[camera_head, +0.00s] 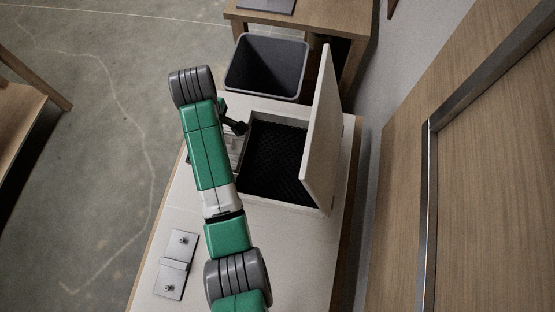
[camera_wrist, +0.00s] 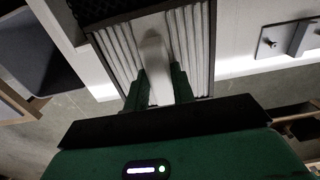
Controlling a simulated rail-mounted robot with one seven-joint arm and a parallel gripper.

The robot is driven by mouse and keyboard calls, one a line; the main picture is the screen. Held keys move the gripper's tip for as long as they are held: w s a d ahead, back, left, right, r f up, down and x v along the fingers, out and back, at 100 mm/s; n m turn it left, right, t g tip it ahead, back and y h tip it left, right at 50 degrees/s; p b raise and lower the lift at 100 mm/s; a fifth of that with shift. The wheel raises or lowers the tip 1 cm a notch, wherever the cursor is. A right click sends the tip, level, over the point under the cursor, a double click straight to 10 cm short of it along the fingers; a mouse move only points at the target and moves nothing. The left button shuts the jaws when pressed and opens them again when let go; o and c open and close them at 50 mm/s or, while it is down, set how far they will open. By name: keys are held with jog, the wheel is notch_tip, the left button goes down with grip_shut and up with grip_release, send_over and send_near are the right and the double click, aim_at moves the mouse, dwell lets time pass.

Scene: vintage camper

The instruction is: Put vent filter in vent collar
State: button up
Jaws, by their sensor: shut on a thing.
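The vent filter (camera_wrist: 120,50) is a pale pleated panel with a dark frame and a raised white tab (camera_wrist: 155,58) at its middle. My gripper (camera_wrist: 160,80) is shut on that tab in the wrist view. In the head view a pleated strip of the filter (camera_head: 237,152) shows beside my arm, just left of the box; my arm hides the rest. The vent collar appears to be the white box (camera_head: 285,203), with black mesh (camera_head: 275,160) inside and its lid (camera_head: 323,130) standing open on the right. The filter is beside the opening, not inside it.
A grey bin (camera_head: 266,67) stands behind the box. A metal plate with two knobs (camera_head: 176,265) lies at the front left of the white tabletop (camera_head: 185,215); it also shows in the wrist view (camera_wrist: 291,38). A wall and wooden door are on the right.

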jog(key=s+d+p, duration=0.2)
jog(key=d, duration=1.1)
jog(key=f, duration=0.7)
jog(key=shift+s+f, duration=0.2)
notch_tip(320, 180, down, 3)
jog(key=shift+a+f, duration=0.1)
jog(key=shift+f, duration=0.05)
jog(key=shift+s+d+f, duration=0.1)
jog(key=shift+d+f, duration=0.3)
jog(key=shift+f, duration=0.1)
jog(key=o, duration=1)
notch_tip(320, 180, up, 8)
jog(key=shift+f, duration=0.15)
